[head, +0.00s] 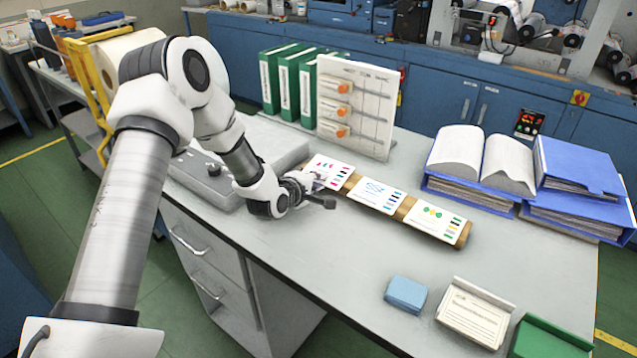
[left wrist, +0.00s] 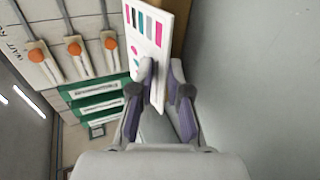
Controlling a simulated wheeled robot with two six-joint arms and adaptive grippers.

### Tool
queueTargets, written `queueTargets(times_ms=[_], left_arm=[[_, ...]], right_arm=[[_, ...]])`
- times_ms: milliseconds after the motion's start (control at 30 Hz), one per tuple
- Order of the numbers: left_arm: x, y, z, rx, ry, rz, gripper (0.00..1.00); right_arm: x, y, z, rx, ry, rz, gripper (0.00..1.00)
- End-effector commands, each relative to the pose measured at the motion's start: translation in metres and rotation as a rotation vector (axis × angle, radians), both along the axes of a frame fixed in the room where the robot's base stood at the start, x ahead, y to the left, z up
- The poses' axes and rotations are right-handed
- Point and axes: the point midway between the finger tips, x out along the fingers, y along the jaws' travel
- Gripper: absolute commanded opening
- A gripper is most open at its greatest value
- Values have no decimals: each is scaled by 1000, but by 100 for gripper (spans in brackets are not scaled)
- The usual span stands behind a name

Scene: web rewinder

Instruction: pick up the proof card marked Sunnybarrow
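Three white proof cards stand in a row on a wooden strip (head: 462,236): one with pink marks (head: 330,170), one with blue lines (head: 377,194) and one with green and yellow dots (head: 436,219). Their names are too small to read, so I cannot tell which is Sunnybarrow. My left gripper (head: 318,187) is at the pink-marked card, the leftmost. In the left wrist view its fingers (left wrist: 160,85) straddle the lower part of that card (left wrist: 152,32), with a gap still showing between them. My right gripper is out of view.
A white board with orange clips (head: 357,105) and green binders (head: 288,85) stand behind the cards. A grey flat case (head: 205,180) lies left. A blue block (head: 406,294), card holder (head: 475,312) and green tray (head: 548,340) sit front right.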

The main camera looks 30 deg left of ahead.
Motion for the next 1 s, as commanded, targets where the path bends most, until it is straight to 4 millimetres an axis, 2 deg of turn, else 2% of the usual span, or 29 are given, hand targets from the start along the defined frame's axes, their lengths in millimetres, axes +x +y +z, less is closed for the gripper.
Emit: queueTargets(times_ms=[300, 367, 500, 767, 867, 1000], left_arm=[[-2, 0, -2, -1, 7, -1, 0], [-2, 0, 2, -1, 7, -1, 0], [-1, 0, 25, -1, 5, 0, 0], [-2, 0, 23, -2, 8, 1, 0], [-11, 0, 28, -5, 10, 1, 0], [-35, -1, 39, -6, 10, 1, 0]], right_arm=[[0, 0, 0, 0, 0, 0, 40], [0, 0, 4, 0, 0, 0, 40], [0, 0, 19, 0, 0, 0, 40], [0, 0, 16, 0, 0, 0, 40], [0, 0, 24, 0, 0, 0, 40], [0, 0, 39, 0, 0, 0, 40]])
